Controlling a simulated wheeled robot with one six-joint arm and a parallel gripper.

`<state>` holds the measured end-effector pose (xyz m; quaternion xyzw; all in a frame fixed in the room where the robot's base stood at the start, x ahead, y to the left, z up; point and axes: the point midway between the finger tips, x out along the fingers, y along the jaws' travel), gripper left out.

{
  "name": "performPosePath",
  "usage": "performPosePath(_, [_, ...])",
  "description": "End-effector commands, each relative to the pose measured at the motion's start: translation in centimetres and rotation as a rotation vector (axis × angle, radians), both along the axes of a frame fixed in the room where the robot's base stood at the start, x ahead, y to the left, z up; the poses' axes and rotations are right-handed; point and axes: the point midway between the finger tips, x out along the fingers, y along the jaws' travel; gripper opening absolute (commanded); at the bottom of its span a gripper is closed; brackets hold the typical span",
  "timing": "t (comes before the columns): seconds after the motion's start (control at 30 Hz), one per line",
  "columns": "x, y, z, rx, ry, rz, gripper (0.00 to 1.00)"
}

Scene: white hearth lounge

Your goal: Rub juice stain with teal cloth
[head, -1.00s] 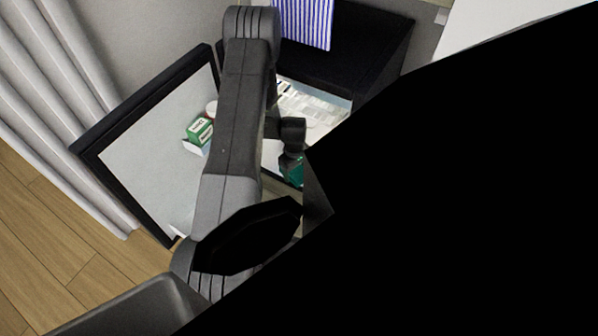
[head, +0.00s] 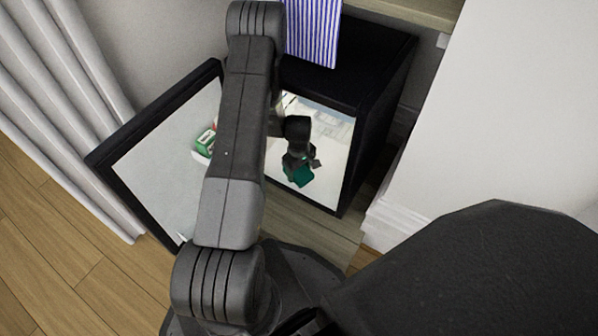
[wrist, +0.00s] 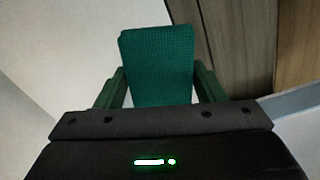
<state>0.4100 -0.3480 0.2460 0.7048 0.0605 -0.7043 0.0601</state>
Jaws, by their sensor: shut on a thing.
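The teal cloth (head: 299,177) hangs below my gripper (head: 299,160) in the head view, in front of the white interior of a black cabinet. In the wrist view the teal cloth (wrist: 158,50) is a folded, woven pad standing out between the two green fingers of my gripper (wrist: 160,85). My gripper is shut on it. I cannot make out a juice stain in either view. Whether the cloth touches a surface is unclear.
The black cabinet (head: 380,110) has its white-panelled door (head: 165,165) open to the left. A green and white box (head: 204,142) is partly hidden behind my arm. A blue-striped cloth (head: 313,30) hangs over the cabinet top. Wooden floor (head: 70,240) lies at lower left.

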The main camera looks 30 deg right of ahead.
Motion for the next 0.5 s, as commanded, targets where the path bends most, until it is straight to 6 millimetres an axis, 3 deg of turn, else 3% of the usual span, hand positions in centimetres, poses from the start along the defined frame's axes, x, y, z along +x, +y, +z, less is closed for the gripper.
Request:
performPosePath(0.27, [0.0,0.0,0.2,0.000,0.000,0.000,0.42])
performPosePath(0.5, [0.0,0.0,2.3,0.000,0.000,0.000,0.42])
